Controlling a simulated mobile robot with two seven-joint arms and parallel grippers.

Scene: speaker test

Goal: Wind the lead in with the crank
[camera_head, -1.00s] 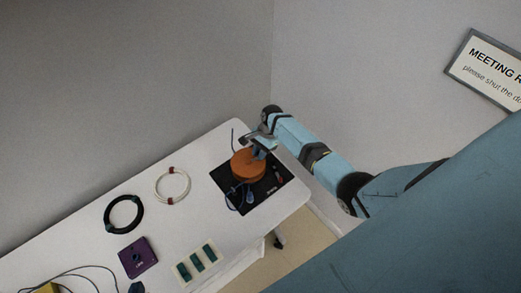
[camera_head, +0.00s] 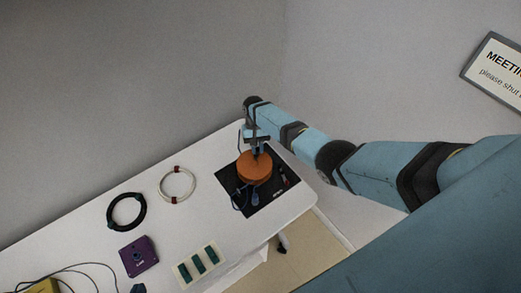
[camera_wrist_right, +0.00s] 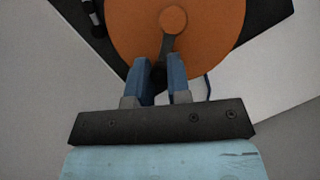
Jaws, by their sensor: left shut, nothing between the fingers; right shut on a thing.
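An orange round reel (camera_head: 254,170) sits on a black mat (camera_head: 230,179) at the table's far right end. It fills the top of the right wrist view (camera_wrist_right: 125,30), with a dark crank (camera_wrist_right: 168,45) running from its hub down between my fingers. My right gripper (camera_head: 258,150) is shut on the crank's outer end, which the fingers partly hide; the gripper also shows in the right wrist view (camera_wrist_right: 164,80). A dark blue lead (camera_head: 238,204) lies in a loop at the reel's front, with a blue end piece (camera_head: 255,199) beside it. My left gripper is not in view.
On the white table (camera_head: 170,232) lie a white cable coil (camera_head: 163,191), a black coil (camera_head: 112,219), a purple box (camera_head: 128,263), a pale block with green slots (camera_head: 186,276) and a yellow object (camera_head: 44,287) with dark wires. A grey wall stands behind the table.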

